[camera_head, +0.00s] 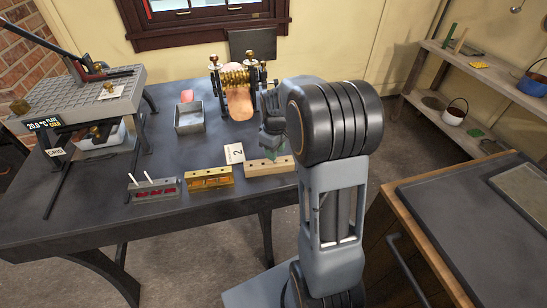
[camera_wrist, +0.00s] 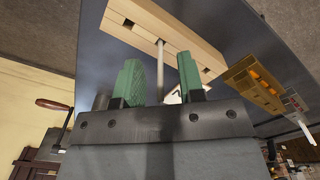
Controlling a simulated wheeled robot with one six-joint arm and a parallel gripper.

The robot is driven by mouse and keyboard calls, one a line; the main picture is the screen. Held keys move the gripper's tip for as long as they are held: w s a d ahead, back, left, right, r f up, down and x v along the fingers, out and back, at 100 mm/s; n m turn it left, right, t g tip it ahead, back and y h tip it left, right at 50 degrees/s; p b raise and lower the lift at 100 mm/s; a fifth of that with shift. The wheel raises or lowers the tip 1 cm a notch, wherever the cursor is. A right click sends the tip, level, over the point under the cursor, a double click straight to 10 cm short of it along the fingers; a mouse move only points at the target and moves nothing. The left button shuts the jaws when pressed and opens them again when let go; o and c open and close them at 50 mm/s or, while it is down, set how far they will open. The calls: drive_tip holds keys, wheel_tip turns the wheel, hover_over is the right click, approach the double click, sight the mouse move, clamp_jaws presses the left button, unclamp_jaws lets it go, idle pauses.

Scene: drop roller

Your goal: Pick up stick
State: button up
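A thin pale stick (camera_wrist: 160,58) stands out of a light wooden block with several holes (camera_wrist: 172,25). The same wooden block (camera_head: 262,168) lies near the front edge of the dark table. My gripper (camera_wrist: 160,78) has two green fingers spread apart. The stick shows in the gap between them, touching neither as far as I can see. In the head view my gripper (camera_head: 274,155) is low over the back of the block, mostly hidden by my arm. The stick cannot be made out there.
A yellow holder (camera_head: 210,180) and a grey rack with white sticks (camera_head: 165,189) stand left of the block. A card marked 2 (camera_head: 234,153) is behind. A metal tray (camera_head: 189,120) and a brass roller machine (camera_head: 237,84) stand farther back. A grey press (camera_head: 95,90) fills the left.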

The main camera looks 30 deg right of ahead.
drive_tip(key=shift+f, duration=0.75)
clamp_jaws()
